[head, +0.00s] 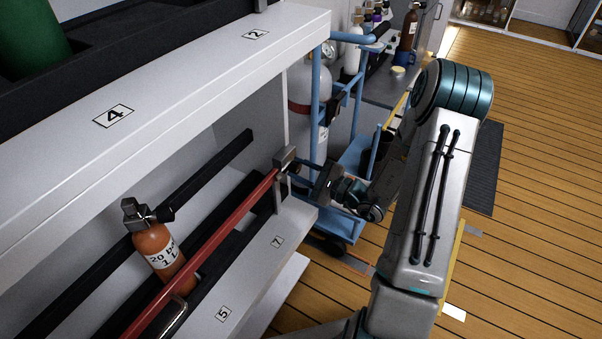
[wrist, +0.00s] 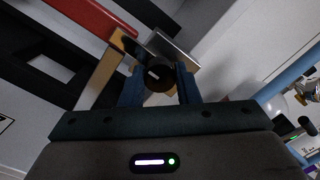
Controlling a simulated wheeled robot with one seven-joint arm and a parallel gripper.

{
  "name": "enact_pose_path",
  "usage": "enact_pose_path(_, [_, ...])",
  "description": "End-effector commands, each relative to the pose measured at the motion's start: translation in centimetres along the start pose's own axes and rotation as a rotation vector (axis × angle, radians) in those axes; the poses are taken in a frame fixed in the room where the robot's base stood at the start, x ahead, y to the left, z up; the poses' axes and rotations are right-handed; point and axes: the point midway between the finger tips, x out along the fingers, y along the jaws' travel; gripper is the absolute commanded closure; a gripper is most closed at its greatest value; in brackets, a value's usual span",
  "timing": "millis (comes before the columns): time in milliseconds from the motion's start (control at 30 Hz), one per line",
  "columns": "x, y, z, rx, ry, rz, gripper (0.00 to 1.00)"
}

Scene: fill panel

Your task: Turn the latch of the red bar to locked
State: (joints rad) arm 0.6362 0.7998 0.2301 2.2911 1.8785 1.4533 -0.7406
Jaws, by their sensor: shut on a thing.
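The red bar (head: 225,222) runs slantwise along the front of the lower shelf to a metal latch block (head: 285,158) at its far end. It also shows at the top left of the wrist view (wrist: 92,17). In the wrist view the latch is a round black knob (wrist: 157,76) with a short white mark, in front of a metal bracket (wrist: 174,49). My gripper (wrist: 160,88) has its blue fingers on both sides of the knob, shut on it. In the head view my gripper (head: 296,170) is at the bar's far end, where the knob is hidden.
An orange bottle (head: 158,248) stands behind the bar on the lower shelf. The white upper shelf (head: 180,90) overhangs at the left. A blue cart (head: 357,155) with a grey cylinder stands close behind my gripper. The wooden floor (head: 530,150) at the right is clear.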

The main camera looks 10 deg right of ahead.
Motion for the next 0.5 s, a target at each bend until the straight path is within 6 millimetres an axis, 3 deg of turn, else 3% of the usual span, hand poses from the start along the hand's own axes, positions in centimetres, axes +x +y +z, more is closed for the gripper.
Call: enact_pose_path(500, [-0.09,0.24,-0.07,-0.048,0.001,0.007,0.94])
